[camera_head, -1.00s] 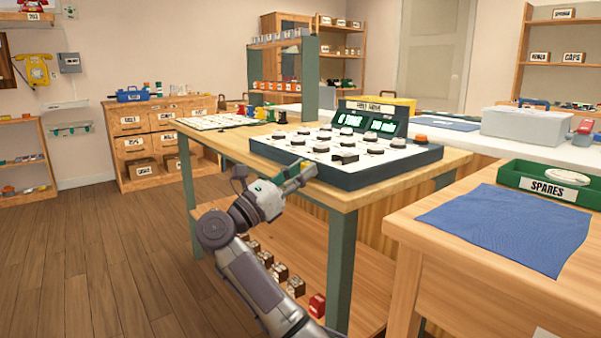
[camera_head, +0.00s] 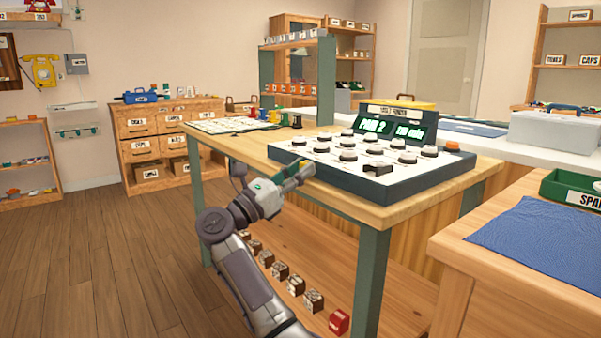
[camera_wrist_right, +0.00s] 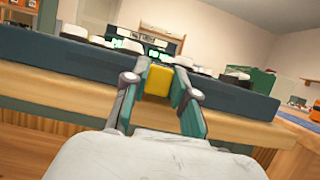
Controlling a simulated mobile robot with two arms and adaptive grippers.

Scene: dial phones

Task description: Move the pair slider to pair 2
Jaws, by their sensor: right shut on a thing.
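The line finder console (camera_head: 345,180) is a dark box with a white top and several round buttons, standing on the wooden table. Its green display (camera_head: 381,126) reads "PAIR 2", with a smaller reading beside it. My right gripper (camera_head: 303,176) is at the console's left front edge. In the right wrist view its two fingers (camera_wrist_right: 158,92) are closed on the yellow slider knob (camera_wrist_right: 158,80), at the console's dark front wall. The slider's track and marks are hidden. My left gripper is not in view.
The wooden table edge (camera_head: 400,212) runs just below the console. An orange button (camera_head: 452,147) sits at its right. A bench with a blue mat (camera_head: 545,240) and green spares tray (camera_head: 580,190) stands at the right. A lower shelf holds small blocks and a red one (camera_head: 339,321).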

